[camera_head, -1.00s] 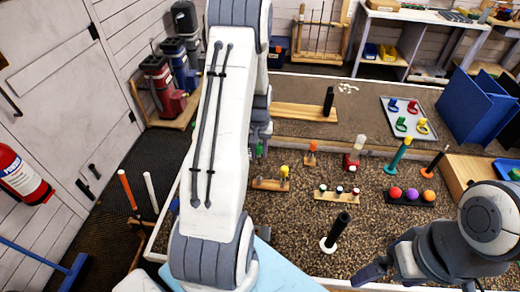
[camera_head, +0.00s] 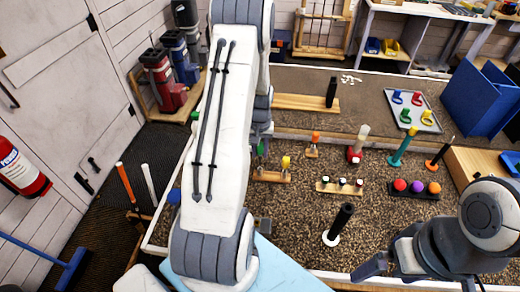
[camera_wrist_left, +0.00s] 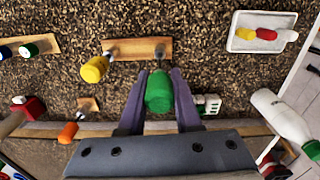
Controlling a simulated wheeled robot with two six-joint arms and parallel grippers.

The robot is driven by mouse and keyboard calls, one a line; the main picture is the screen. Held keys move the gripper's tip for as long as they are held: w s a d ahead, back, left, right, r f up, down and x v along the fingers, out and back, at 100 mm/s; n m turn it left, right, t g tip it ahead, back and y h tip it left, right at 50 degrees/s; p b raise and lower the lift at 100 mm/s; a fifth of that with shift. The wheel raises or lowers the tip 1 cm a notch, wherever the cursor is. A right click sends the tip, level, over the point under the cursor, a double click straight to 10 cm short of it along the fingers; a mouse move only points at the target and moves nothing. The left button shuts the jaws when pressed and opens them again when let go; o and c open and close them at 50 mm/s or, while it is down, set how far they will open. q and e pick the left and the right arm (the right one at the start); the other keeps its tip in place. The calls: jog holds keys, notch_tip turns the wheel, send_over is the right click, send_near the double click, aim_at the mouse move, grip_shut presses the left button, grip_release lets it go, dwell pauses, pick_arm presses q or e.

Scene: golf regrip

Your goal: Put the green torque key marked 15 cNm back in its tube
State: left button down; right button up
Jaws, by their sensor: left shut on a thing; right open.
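My left gripper (camera_wrist_left: 159,88) is shut on a green torque key (camera_wrist_left: 159,95), its rounded green cap between the two fingers. The key's marking and shaft cannot be seen. In the head view my own arm hides most of this gripper; a bit of green (camera_head: 262,147) shows beside it. Just beyond the key in the wrist view is a wooden block (camera_wrist_left: 136,47) with a small metal fitting (camera_wrist_left: 159,51), perhaps the tube, and a yellow key (camera_wrist_left: 95,68). The block also shows in the head view (camera_head: 268,177). My right gripper (camera_head: 420,276) is open and empty at lower right.
An orange key (camera_wrist_left: 68,132) stands near the block. A white tray (camera_wrist_left: 236,40) and a green-capped white bottle (camera_wrist_left: 280,114) lie to the right in the wrist view. A black upright grip (camera_head: 341,221), a rack with dark caps (camera_head: 340,188) and a ball holder (camera_head: 412,194) stand on the bench.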

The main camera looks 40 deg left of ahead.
aim_at(260, 168)
pick_arm(q)
jog(key=shift+f+b, duration=0.3)
jog(key=shift+f, duration=0.35)
dwell(1.1)
jog(key=shift+f+b, duration=1.5)
jog(key=shift+f, duration=0.8)
jog(key=c, duration=0.5)
grip_release()
jog(key=shift+r, duration=0.1)
notch_tip(260, 168, up, 10)
jog(key=shift+r+b, duration=0.2)
jog(key=shift+b, duration=0.85)
jog(key=shift+d, duration=0.1)
